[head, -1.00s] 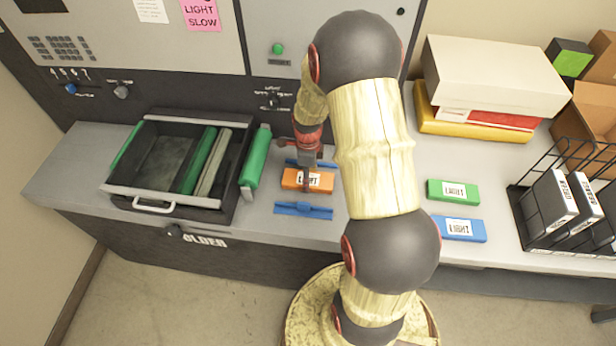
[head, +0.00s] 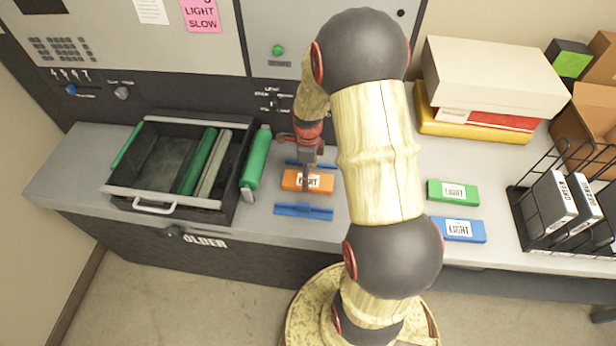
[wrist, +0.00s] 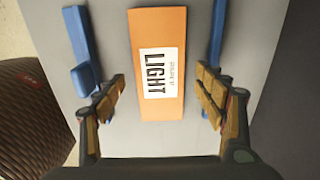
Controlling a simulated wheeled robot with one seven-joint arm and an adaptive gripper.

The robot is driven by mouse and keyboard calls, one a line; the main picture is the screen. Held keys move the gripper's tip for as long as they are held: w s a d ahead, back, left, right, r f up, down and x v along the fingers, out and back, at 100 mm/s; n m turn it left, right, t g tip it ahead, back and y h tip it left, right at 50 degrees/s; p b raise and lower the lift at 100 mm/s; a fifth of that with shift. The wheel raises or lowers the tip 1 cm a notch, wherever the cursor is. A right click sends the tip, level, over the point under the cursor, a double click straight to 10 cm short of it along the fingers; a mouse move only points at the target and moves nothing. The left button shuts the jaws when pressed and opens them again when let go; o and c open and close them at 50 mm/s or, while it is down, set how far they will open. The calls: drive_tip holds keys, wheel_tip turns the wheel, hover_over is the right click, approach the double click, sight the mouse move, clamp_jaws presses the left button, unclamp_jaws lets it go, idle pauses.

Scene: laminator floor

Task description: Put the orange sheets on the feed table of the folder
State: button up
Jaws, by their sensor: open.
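The orange sheets (head: 318,183), a flat orange pack with a white LIGHT label, lie between two blue guides on the grey feed table (head: 262,222) of the folder. In the wrist view the orange sheets (wrist: 174,101) lie between my open fingers, with a gap on each side. My gripper (head: 307,180) is above the pack, and its fingers are hard to make out in the head view. In the wrist view my gripper (wrist: 160,98) is open and empty. The blue guides (head: 303,211) run along both sides of the pack.
A black tray (head: 125,192) and a green roller (head: 256,160) stand left of the pack. Green (head: 440,191) and blue (head: 451,229) LIGHT packs lie on the right. A wire rack (head: 528,241) with binders and stacked boxes (head: 490,75) stand farther right.

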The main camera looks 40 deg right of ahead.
drive_tip(key=a+r+n+t+p, duration=0.1)
drive_tip(key=a+r+n, duration=0.2)
drive_tip(key=r, duration=0.7)
drive_tip(key=a+r+n+t, duration=0.1)
drive_tip(key=a+r+n, duration=0.3)
drive_tip(key=r, duration=0.6)
drive_tip(key=s+a+r+n+t, duration=0.3)
drive_tip(key=s+a+r+n, duration=1)
drive_tip(key=n, duration=0.7)
drive_tip(key=shift+s+a+n+t, duration=0.3)
drive_tip(key=shift+s+a, duration=0.6)
drive_tip(key=shift+s, duration=0.35)
wheel_tip(320, 180, down, 6)
drive_tip(key=b, duration=0.5)
drive_tip(key=shift+r+b, duration=0.1)
drive_tip(key=shift+b, duration=0.2)
